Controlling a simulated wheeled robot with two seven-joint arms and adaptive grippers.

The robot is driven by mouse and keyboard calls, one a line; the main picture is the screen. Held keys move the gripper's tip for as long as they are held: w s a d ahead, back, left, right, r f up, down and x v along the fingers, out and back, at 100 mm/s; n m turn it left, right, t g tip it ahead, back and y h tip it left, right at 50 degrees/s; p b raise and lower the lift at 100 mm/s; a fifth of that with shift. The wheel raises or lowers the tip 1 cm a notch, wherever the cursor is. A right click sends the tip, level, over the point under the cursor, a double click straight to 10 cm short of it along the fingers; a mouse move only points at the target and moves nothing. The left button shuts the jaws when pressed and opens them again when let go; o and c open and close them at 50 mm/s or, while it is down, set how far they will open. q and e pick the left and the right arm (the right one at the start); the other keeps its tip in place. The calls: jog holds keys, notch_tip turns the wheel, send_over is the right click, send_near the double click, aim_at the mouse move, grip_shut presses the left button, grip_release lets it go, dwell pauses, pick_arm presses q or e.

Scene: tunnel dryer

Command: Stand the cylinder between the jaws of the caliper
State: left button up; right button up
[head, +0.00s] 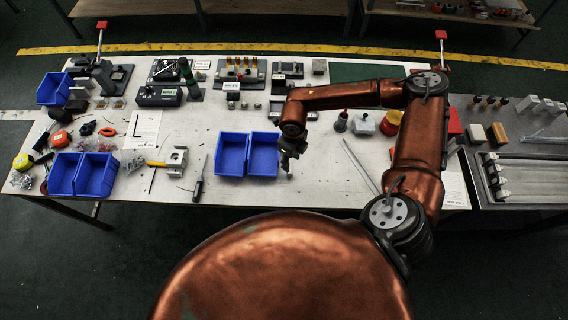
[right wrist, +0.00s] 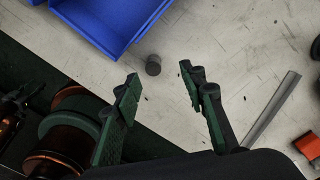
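A small dark cylinder (right wrist: 153,65) stands on the light tabletop in the right wrist view, beside a blue bin. My right gripper (right wrist: 158,82) is open, and the cylinder is just beyond the gap between its fingertips, not held. In the head view my right gripper (head: 288,164) hangs over the table at the right side of the blue bins; I cannot make out the cylinder apart from it there. A long thin grey bar lies on the table right of the gripper (head: 360,166); it also shows in the right wrist view (right wrist: 272,110). I cannot tell whether it is the caliper. My left gripper is not in view.
Two blue bins (head: 231,154) stand left of the right gripper, close to it. Fixtures line the table's back. A side table (head: 520,190) with grey rails stands at the right.

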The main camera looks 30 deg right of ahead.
aim_at(290, 172)
jog(key=shift+s+a+f, duration=0.2)
jog(key=shift+s+f, duration=0.55)
jog(key=shift+s, duration=0.25)
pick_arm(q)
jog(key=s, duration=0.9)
pick_arm(e)
jog(key=f, duration=0.2)
jog(key=shift+w+a+f, duration=0.3)
jog(key=shift+w, duration=0.1)
jog(key=shift+w+f, duration=0.35)
jog(key=shift+f, duration=0.55)
jog(key=shift+s+d+f, duration=0.1)
jog(key=shift+s+f, duration=0.2)
jog(key=shift+s, duration=0.05)
jog(key=shift+w+f, duration=0.1)
jog(key=shift+w, duration=0.1)
jog(key=shift+c, duration=0.9)
jog(key=shift+s, duration=0.1)
jog(key=c, duration=0.6)
grip_shut()
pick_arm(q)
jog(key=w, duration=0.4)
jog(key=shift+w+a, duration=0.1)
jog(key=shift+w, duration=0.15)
